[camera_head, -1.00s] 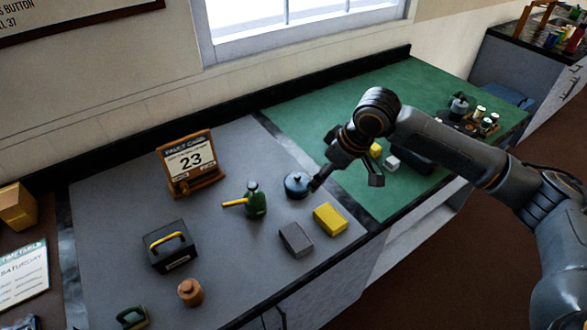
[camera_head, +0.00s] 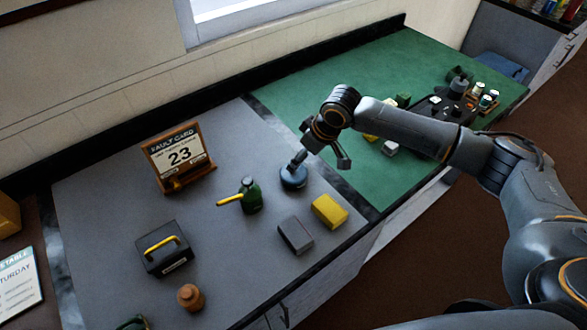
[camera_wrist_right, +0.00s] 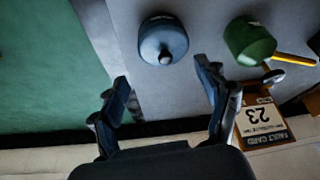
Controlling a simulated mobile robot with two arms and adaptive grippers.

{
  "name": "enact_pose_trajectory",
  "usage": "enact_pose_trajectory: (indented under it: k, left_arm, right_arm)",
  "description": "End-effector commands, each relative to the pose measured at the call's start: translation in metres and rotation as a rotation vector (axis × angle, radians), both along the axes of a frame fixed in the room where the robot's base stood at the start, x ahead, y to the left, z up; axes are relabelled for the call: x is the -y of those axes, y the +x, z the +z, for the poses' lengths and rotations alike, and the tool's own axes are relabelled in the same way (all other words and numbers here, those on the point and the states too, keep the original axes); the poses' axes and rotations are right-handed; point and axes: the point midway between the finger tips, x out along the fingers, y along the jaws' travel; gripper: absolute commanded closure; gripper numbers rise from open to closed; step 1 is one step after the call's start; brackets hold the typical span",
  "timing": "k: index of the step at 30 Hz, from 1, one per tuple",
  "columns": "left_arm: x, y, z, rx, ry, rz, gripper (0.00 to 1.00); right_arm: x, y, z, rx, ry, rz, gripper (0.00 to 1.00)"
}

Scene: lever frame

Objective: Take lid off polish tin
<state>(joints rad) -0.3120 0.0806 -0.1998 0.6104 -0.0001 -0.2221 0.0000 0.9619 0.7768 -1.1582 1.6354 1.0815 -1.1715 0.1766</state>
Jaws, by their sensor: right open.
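The polish tin (camera_head: 294,180) is a round, dark blue tin on the grey part of the counter, near the green mat. My right gripper (camera_head: 320,160) is open and empty, just behind and right of the tin, with one finger overlapping the tin's top edge in the head view. In the wrist view the open fingers (camera_wrist_right: 162,75) point toward the tin, which lies beyond and between their tips. My left gripper is not in view.
A green oil can (camera_head: 250,196) with a yellow spout stands left of the tin. A yellow block (camera_head: 329,211) and grey block (camera_head: 296,236) lie in front.

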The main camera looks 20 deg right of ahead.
Motion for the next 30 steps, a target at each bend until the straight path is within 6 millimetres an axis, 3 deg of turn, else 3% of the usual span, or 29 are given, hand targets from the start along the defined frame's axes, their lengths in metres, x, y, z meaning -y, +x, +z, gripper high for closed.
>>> enact_pose_trajectory:
  k: [3,7,12,19,30]
  left_arm:
    - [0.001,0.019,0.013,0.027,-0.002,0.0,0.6]
    - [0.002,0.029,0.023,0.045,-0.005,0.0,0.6]
    - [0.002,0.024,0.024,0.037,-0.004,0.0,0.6]
    - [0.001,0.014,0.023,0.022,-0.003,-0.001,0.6]
    - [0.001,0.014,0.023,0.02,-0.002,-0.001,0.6]
  right_arm:
    - [-0.007,0.002,-0.01,-0.004,-0.002,0.001,0.24]
    - [-0.015,0.007,-0.029,-0.003,-0.001,0.0,0.24]
    - [-0.018,0.011,-0.044,0.0,0.0,0.0,0.24]
    - [-0.017,0.012,-0.046,0.0,0.0,0.001,0.24]
    - [-0.017,0.011,-0.046,-0.001,-0.001,0.001,1.0]
